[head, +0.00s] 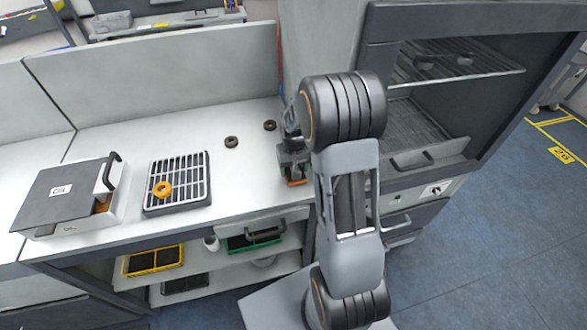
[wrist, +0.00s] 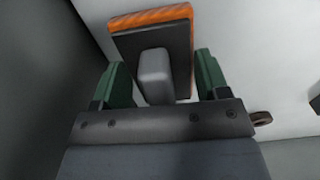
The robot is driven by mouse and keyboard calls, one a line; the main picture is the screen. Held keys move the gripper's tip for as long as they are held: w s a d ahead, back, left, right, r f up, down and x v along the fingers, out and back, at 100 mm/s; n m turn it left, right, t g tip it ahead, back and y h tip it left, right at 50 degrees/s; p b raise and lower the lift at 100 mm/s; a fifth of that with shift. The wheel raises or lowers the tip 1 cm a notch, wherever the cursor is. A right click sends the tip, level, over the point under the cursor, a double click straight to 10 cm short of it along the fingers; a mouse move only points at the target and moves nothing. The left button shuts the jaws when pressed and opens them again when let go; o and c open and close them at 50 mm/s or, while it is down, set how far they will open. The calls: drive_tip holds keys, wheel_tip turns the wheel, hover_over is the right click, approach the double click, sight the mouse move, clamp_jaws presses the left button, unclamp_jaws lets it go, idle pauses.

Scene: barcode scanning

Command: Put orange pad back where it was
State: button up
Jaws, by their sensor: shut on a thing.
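The orange pad (head: 296,183) is at the right end of the white worktop, below my gripper (head: 291,158). In the wrist view the pad (wrist: 152,17) shows as an orange edge under a dark plate with a grey block-shaped handle (wrist: 154,75). The handle lies between the green fingers of my gripper (wrist: 155,80), which is shut on the pad. Small gaps seem to show beside the handle, and the contact points are hidden. I cannot tell whether the pad touches the worktop.
A black rack (head: 178,199) holds an orange ring (head: 162,189). Two dark rings (head: 231,142) (head: 270,125) lie on the worktop. A lidded box (head: 70,195) stands at left. An open oven-like cabinet (head: 425,110) stands right of my arm.

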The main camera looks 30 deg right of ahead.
drive_tip(key=shift+f, duration=0.45)
drive_tip(key=shift+f, duration=0.15)
drive_tip(key=o, duration=0.9)
